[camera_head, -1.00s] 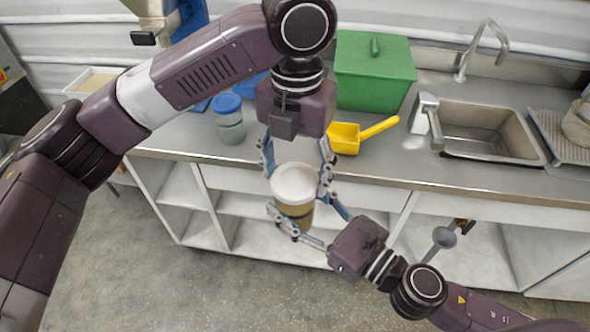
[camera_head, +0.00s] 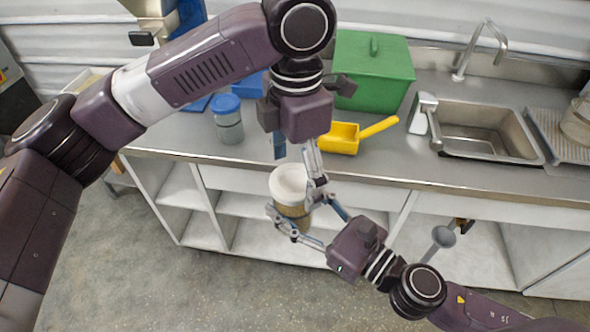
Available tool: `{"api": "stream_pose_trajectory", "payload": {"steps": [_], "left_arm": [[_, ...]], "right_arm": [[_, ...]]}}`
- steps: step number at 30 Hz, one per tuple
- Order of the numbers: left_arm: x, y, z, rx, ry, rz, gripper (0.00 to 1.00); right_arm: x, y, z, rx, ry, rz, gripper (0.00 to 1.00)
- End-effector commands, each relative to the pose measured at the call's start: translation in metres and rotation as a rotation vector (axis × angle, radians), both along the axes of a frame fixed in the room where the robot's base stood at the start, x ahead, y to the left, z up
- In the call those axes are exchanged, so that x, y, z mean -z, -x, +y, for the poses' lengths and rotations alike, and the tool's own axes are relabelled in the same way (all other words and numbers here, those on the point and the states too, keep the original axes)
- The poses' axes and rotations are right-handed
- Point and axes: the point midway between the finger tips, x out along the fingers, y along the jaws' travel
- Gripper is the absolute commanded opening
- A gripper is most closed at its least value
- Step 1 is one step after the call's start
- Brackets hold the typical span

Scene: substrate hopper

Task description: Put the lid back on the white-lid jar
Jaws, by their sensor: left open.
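The jar (camera_head: 293,212) has a brownish body and is held upright in front of the counter. Its white lid (camera_head: 288,183) sits on top; I cannot tell how tightly it is seated. My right gripper (camera_head: 300,220) comes from the lower right with its fingers around the jar body, shut on it. My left gripper (camera_head: 299,168) is above the jar, pointing down, and is open. One left finger shows behind the lid, the other at its right side. Part of the jar is hidden by the fingers.
A blue-lidded jar (camera_head: 228,120) stands on the counter (camera_head: 190,143) to the left. A yellow scoop (camera_head: 342,138) and a green lidded box (camera_head: 372,72) are behind. A sink (camera_head: 485,132) with a tap is at the right. Open shelves (camera_head: 255,235) lie below the counter.

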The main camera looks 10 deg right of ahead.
Motion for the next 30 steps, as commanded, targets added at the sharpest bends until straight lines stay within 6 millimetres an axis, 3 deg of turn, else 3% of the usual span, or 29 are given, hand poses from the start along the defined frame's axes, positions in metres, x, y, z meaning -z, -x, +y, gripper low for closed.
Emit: {"api": "stream_pose_trajectory", "payload": {"steps": [5,19,24,30], "left_arm": [[-0.013,0.0,-0.001,0.0,0.001,-0.003,0.81],[-0.104,-0.001,-0.001,-0.001,-0.001,-0.004,0.81],[-0.118,0.0,-0.001,-0.001,0.0,-0.001,0.81],[-0.12,0.0,-0.001,0.0,0.0,0.001,0.81]], "right_arm": [[-0.002,-0.001,0.0,0.0,-0.002,-0.004,0.0],[-0.002,-0.001,0.0,0.001,-0.002,-0.004,0.0],[-0.002,-0.001,0.0,0.001,-0.002,-0.004,0.0],[-0.002,-0.001,0.0,0.001,-0.002,-0.004,0.0]]}}
